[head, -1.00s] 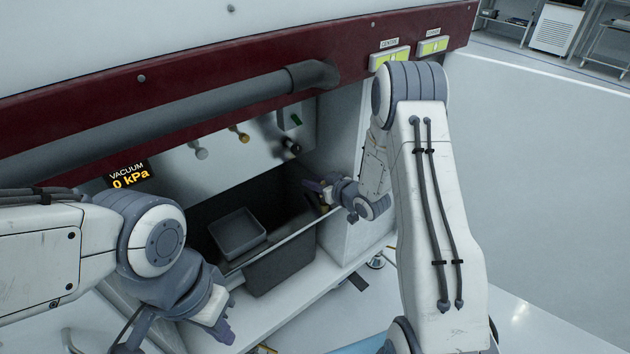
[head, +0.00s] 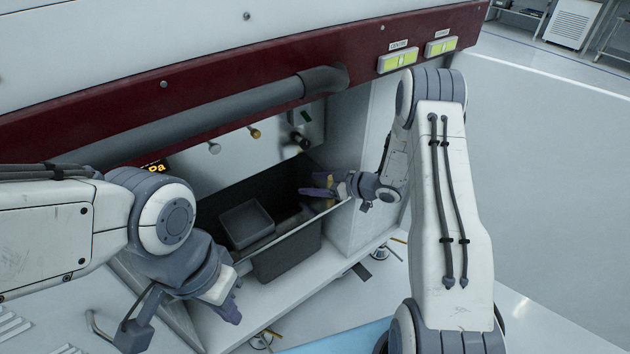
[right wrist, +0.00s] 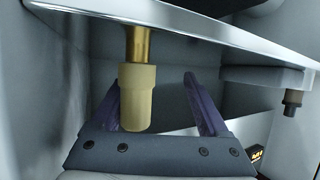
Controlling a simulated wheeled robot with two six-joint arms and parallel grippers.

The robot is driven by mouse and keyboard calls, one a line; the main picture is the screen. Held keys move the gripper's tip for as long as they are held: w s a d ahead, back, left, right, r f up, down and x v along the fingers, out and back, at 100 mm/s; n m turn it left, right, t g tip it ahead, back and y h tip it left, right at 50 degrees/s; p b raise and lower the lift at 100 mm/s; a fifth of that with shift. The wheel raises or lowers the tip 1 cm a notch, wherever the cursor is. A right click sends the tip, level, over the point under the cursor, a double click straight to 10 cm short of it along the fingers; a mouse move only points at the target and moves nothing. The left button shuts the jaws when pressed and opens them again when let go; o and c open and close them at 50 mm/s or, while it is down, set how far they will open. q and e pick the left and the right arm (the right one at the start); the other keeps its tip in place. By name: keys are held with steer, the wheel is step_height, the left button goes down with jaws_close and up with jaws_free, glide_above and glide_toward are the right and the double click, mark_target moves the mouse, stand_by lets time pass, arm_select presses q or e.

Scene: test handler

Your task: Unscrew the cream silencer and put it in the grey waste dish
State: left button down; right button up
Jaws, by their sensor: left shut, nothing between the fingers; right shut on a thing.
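The cream silencer (right wrist: 137,95) is a pale cylinder on a brass stem (right wrist: 140,45), large in the right wrist view. The stem meets the edge of a white plate. My right gripper (right wrist: 160,100) has its purple fingers on both sides of the silencer, which sits nearer the left finger; the grip itself is hard to see. In the head view my right gripper (head: 322,191) is over the right end of a dark bin, with a yellow patch at its fingers. The grey dish (head: 247,224) is in the bin, to its left. My left gripper (head: 228,308) is shut and empty, low at the front.
The dark bin (head: 286,252) has a thin pale front rim close to my right gripper. Several knobs or fittings, one of them gold (head: 255,133), stick out of the back panel. A grey pipe (head: 210,108) runs above the opening. A dark fitting (right wrist: 292,102) shows in the right wrist view.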

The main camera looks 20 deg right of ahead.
mark_target(324, 181)
steer(key=shift+w+d+r+t, duration=0.25)
steer(key=shift+w+d, duration=0.2)
steer(key=shift+w, duration=0.25)
steer(key=shift+c, duration=0.4)
steer(key=shift+w+m+h, duration=0.15)
steer(key=shift+m+h, duration=0.15)
steer(key=shift+c, duration=0.5)
steer(key=shift+w+f+m+t+h, duration=0.15)
steer(key=shift+m+t+h, duration=0.25)
steer(key=shift+t, duration=0.05)
steer(key=shift+c, duration=0.2)
steer(key=shift+w+d+f+m+t+h+b, duration=0.15)
steer(key=shift+w+m+t+h+b, duration=0.15)
steer(key=shift+m+h, duration=0.3)
steer(key=shift+w+d+r+m+t+h+b, duration=0.1)
steer(key=shift+w+d+m+t+h+b, duration=0.1)
steer(key=shift+m+t+h, duration=0.3)
steer(key=m+h, duration=0.1)
steer(key=d+m+h, duration=0.1)
steer(key=m+h, duration=0.1)
steer(key=m+h+b, duration=0.1)
steer(key=h, duration=0.1)
steer(key=shift+w+d+f+m+t, duration=0.1)
steer(key=shift+w+d+m+t, duration=0.1)
steer(key=shift+d+m+t, duration=0.15)
steer(key=shift+d+m+h, duration=0.45)
steer(key=shift+d+h, duration=0.05)
steer(key=shift+h, duration=0.3)
steer(key=shift+c, duration=0.3)
